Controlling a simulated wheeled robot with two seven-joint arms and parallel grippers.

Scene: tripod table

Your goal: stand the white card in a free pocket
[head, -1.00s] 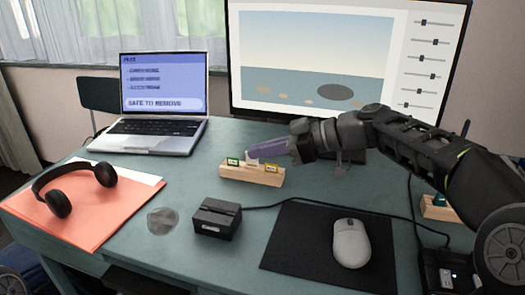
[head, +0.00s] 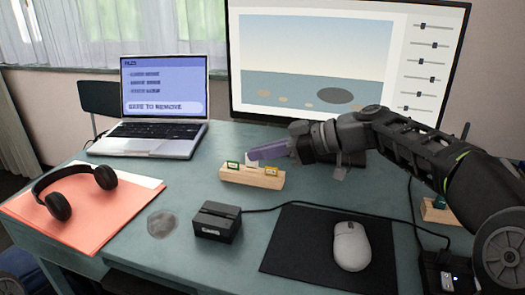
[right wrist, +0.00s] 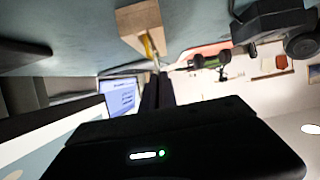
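A pale wooden block (head: 235,176) with pockets lies on the desk below the monitor. A green card (head: 233,165) stands at its left end and a yellow card (head: 271,170) toward its right end. The white card (head: 252,162) is between them, low against the block's top; I cannot tell whether its lower edge is seated in a pocket. My right gripper (head: 251,154) reaches in from the right, its purple-looking fingers close together on the white card's upper part. The right wrist view shows the block (right wrist: 138,22) and yellow card (right wrist: 148,45) beyond the fingertips. My left gripper is out of view.
A small black box (head: 217,221) with a cable stands in front of the block. A mouse (head: 351,245) lies on a black mat (head: 300,250). Headphones (head: 57,204) lie on a red folder (head: 95,225). A laptop (head: 160,105) and monitor (head: 315,65) stand behind.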

